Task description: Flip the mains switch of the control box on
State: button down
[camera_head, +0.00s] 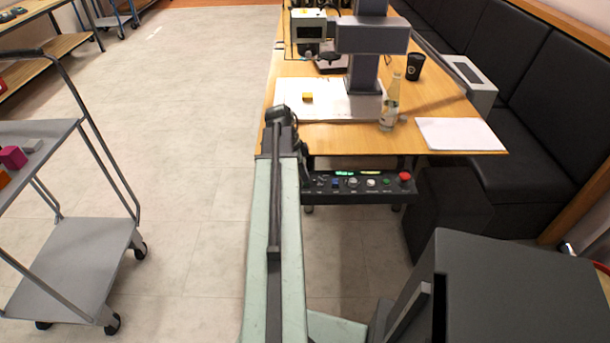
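The control box (360,196) is a dark, wide panel under the front edge of the table. Its front carries a row of small controls, including a blue one (336,183), a white button (371,182) and a red mushroom button (405,177) at the right end. Green lit marks show along its upper edge. I cannot tell which control is the mains switch. My arm reaches forward past the box's left end, and its dark end part, with my gripper (306,178), is at or close to that end. The fingers are too small and hidden to make out.
The wooden table (440,142) bears the laser marker (365,75), a yellow block (307,97), a bottle (389,105), a black cup (415,66) and paper (459,134). A grey trolley (75,262) stands left. A black bench (545,120) is right. Floor between trolley and arm is clear.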

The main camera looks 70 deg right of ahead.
jog(key=shift+s+a+f, duration=0.1)
jog(key=shift+a+f, duration=0.05)
jog(key=shift+a, duration=0.3)
jog(key=shift+s+a+f, duration=0.1)
jog(key=shift+a, duration=0.35)
jog(key=shift+r, duration=0.1)
jog(key=s+d+p+v, duration=0.1)
jog(key=p+v, duration=1.3)
jog(key=shift+d+r, duration=0.2)
jog(key=shift+d, duration=0.3)
jog(key=shift+w, duration=0.15)
